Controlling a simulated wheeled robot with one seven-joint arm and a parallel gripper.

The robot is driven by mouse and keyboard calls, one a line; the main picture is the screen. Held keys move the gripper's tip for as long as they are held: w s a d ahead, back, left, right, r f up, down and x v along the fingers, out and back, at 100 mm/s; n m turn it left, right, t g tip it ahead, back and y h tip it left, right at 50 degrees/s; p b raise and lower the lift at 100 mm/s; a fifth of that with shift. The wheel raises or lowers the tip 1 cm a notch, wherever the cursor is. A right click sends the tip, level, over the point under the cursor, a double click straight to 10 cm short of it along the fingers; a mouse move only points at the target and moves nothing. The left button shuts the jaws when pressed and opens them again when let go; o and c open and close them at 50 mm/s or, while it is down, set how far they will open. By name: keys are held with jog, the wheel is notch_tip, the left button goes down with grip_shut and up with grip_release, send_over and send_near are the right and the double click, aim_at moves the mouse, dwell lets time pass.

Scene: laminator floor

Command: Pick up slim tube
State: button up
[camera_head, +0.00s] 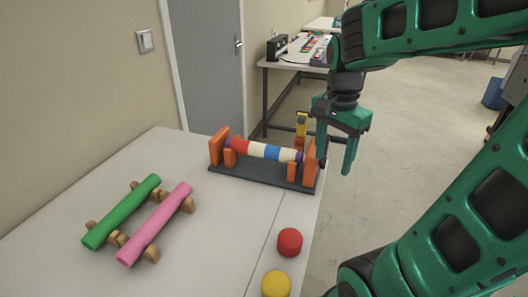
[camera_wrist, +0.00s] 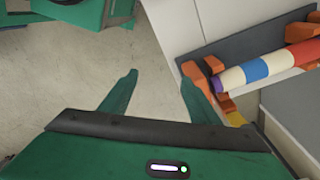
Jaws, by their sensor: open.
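Two slim tubes, one green (camera_head: 122,211) and one pink (camera_head: 155,222), lie side by side across wooden cradles on the white table in the head view. A striped roll of red, white, blue and cream (camera_head: 266,152) rests in an orange-ended holder (camera_head: 262,176) at the table's back right; the roll also shows in the wrist view (camera_wrist: 258,70). I cannot tell which one the task calls the slim tube. My gripper (camera_head: 335,167) is open and empty, just right of the holder and beyond the table edge. The wrist view shows its fingers (camera_wrist: 160,78) apart over the floor.
A red cylinder (camera_head: 290,242) and a yellow one (camera_head: 276,284) stand near the table's right edge. A yellow part (camera_head: 301,124) is behind the holder. A second table (camera_head: 276,64) with items stands farther back. The table's middle is clear.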

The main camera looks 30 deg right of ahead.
jog(key=w+a+r+m, duration=0.1)
jog(key=w+a+m, duration=0.1)
jog(key=w+m, duration=0.5)
jog(key=w+a+r+m, duration=0.1)
jog(key=w+a+m, duration=0.25)
jog(key=w, duration=0.55)
jog(key=m, duration=0.1)
send_over(285, 150)
jog(key=a, duration=0.1)
jog(key=shift+t, duration=0.4)
jog(key=f, duration=0.4)
jog(key=shift+s+f, duration=0.25)
jog(key=shift+f, duration=0.15)
jog(key=shift+w+d+f, duration=0.1)
jog(key=shift+d+f, duration=0.05)
jog(key=shift+f, duration=0.8)
jog(key=shift+w+d+f, duration=0.1)
jog(key=shift+d+f, duration=0.1)
jog(key=shift+f, duration=0.7)
jog(key=shift+d+f, duration=0.15)
jog(key=shift+f, duration=0.8)
jog(key=shift+c, duration=0.7)
jog(key=c, duration=1)
jog(key=shift+c, duration=0.2)
jog(key=shift+r, duration=0.1)
